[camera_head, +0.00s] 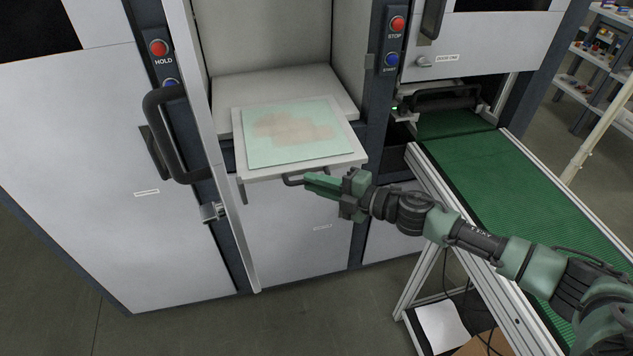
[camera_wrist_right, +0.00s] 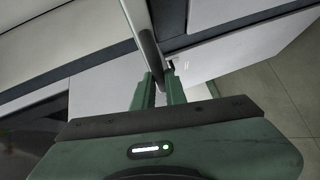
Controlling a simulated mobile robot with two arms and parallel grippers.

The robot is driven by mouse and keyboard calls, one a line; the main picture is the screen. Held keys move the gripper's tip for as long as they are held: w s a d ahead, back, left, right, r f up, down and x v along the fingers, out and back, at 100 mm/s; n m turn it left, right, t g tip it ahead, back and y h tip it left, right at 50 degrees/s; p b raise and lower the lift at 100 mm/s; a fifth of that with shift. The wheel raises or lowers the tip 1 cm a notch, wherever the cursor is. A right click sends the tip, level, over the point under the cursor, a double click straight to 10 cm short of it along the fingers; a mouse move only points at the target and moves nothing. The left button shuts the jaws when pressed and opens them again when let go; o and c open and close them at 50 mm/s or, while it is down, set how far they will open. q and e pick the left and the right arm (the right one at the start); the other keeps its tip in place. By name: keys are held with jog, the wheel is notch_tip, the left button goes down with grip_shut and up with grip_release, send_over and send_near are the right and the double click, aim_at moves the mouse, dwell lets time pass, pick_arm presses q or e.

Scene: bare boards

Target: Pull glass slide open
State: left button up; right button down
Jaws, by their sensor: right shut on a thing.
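The glass slide (camera_head: 290,133) is a pale green sheet with a brownish patch, lying on a white sliding tray (camera_head: 350,157) that sticks out of the open machine bay. A dark handle (camera_head: 292,182) sits under the tray's front edge. My right gripper (camera_head: 308,182) is at this handle, its green fingers closed on it. The exact contact is partly hidden. My left gripper is not in view.
A machine door (camera_head: 205,120) with a dark handle stands open left of the tray. A green conveyor (camera_head: 500,185) with a metal frame lies right. Red and blue buttons (camera_head: 397,25) sit on the dark pillar. Bare floor (camera_head: 310,325) is free in front.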

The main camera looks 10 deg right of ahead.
jog(key=shift+s, duration=0.1)
jog(key=c, duration=1.5)
grip_release()
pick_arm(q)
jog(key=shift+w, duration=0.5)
pick_arm(e)
jog(key=shift+o, duration=0.2)
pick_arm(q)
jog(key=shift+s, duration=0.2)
